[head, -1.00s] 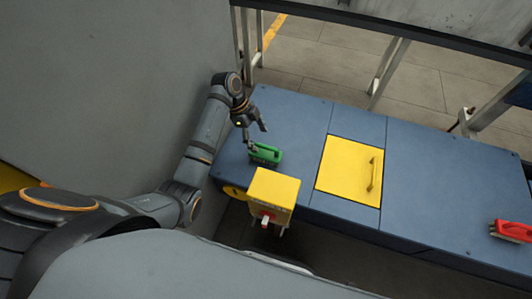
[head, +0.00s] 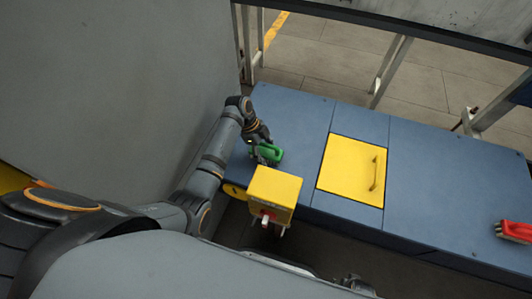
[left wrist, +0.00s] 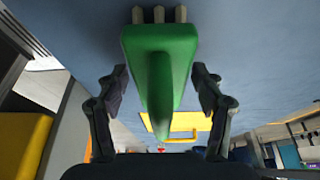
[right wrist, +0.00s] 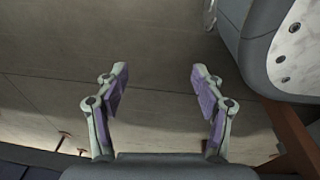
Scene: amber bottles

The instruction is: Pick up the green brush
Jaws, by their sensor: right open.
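The green brush (head: 270,153) lies on the blue bench top near its left end, just behind a yellow box. My left gripper (head: 263,150) is down at the brush and partly covers it. In the left wrist view the green brush (left wrist: 160,75) has its handle between the two fingers of my left gripper (left wrist: 160,95). The fingers are spread, with a gap on each side of the handle. My right gripper (right wrist: 158,90) shows in the right wrist view, open and empty, above bare floor.
A yellow box (head: 275,187) with a red switch stands at the bench's front edge, close to my left gripper. A yellow hatch (head: 345,165) with a handle is set in the blue bench (head: 425,195). A red brush (head: 514,232) lies at the far right.

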